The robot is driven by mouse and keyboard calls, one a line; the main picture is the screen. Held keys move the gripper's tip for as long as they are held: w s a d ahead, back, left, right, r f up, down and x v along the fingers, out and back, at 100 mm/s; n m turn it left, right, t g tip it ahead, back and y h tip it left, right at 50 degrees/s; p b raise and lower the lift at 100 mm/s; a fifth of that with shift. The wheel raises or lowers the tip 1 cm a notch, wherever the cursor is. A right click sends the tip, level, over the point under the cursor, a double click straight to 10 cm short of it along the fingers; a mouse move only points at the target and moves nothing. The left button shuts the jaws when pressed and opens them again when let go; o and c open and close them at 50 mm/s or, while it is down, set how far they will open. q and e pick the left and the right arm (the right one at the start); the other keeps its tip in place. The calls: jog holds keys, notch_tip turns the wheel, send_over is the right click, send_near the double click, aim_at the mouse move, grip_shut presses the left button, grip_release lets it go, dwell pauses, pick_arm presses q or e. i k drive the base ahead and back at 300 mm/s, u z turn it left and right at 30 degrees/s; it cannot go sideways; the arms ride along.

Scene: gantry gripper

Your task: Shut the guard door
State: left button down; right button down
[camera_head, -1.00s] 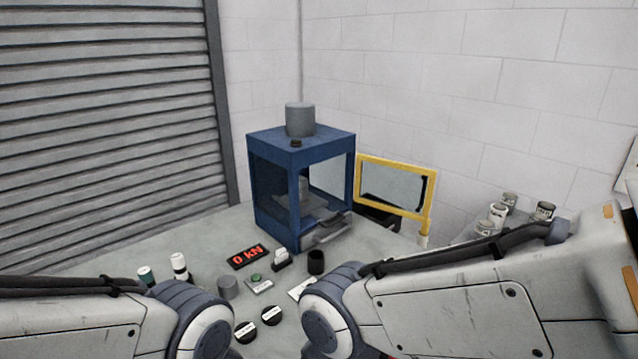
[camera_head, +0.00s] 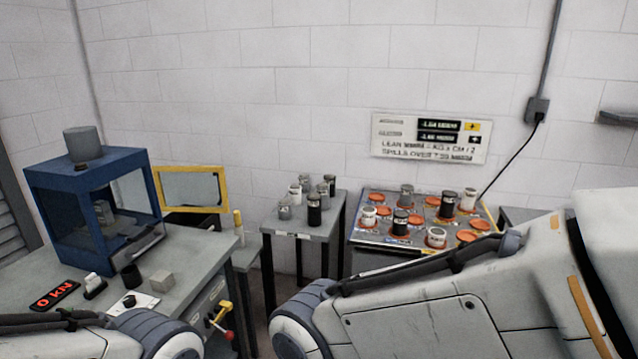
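The guard door (camera_head: 224,187) is a yellow frame with a clear pane. It stands swung open to the right of the blue press cabinet (camera_head: 40,182), whose front is exposed. A yellow upright handle (camera_head: 238,222) shows at the door's lower right. My two arms come in along the bottom, left and right, and both grippers are out of the picture. Nothing of mine is seen touching the door.
The grey bench holds a red "0 kN" display (camera_head: 54,295), a black cup (camera_head: 131,276) and a grey cube (camera_head: 162,281). A small side table (camera_head: 290,230) bears several canisters. A board with orange discs (camera_head: 375,238) stands further right.

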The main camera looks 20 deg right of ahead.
aim_at(218, 170)
jog(key=z, duration=0.5)
jog(key=k, duration=0.7)
jog(key=z, duration=0.35)
jog(key=i, duration=1.45)
jog(key=u, duration=1.35)
jog(key=i, duration=1)
jog(key=u, duration=0.75)
